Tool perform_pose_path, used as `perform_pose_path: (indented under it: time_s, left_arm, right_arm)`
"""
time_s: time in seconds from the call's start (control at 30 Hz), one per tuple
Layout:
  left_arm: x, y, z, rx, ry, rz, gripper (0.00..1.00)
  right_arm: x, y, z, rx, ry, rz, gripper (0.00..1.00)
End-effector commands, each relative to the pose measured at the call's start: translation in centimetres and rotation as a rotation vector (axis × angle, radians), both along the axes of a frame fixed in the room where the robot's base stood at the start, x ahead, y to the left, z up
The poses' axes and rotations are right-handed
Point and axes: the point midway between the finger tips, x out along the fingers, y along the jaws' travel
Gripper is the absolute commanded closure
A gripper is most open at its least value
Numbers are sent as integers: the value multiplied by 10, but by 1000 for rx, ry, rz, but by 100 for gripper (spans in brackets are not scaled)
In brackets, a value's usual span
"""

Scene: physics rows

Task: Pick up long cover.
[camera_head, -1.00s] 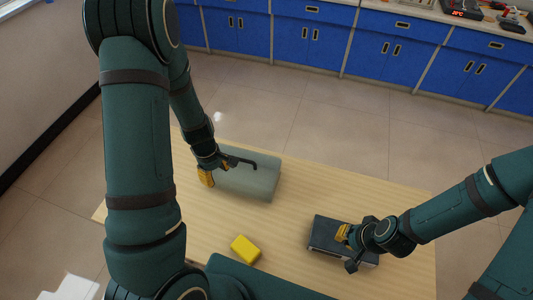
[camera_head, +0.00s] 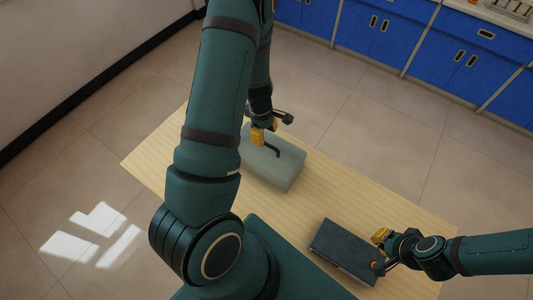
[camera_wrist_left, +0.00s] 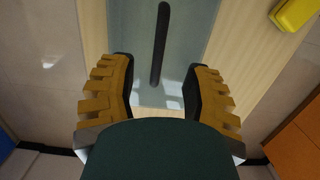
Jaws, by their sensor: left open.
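The long cover is a grey-green, glassy-looking slab (camera_head: 280,173) with a black bar handle, lying on the wooden table. My left gripper (camera_head: 266,133) is over its far-left end, beside the handle. In the left wrist view the open fingers of this gripper (camera_wrist_left: 160,88) stand apart over the cover (camera_wrist_left: 192,35). The black handle (camera_wrist_left: 160,45) runs lengthwise between and beyond them, with no visible contact. My right gripper (camera_head: 380,250) is at the right end of a dark box (camera_head: 340,252), with its fingers apart. Whether it touches the box is unclear.
The wooden table (camera_head: 160,155) has bare room around the cover. A yellow block (camera_wrist_left: 296,12) shows in the left wrist view; my arm hides it in the head view. Blue cabinets (camera_head: 360,25) stand beyond the table across open floor.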

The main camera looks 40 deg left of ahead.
Motion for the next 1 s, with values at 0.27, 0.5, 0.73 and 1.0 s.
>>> perform_pose_path:
  time_s: [0.27,0.5,0.73,1.0]
  left_arm:
    - [0,-1,-21,0,2,1,51]
    - [1,-1,-55,-1,2,0,51]
    - [2,-2,-61,0,0,-1,51]
    - [2,-2,-61,0,0,-1,100]
  right_arm:
    - [0,0,-4,-1,0,0,100]
    - [0,0,-10,-2,0,0,100]
    - [0,0,-10,-2,0,0,100]
    - [0,0,-10,-2,0,0,100]
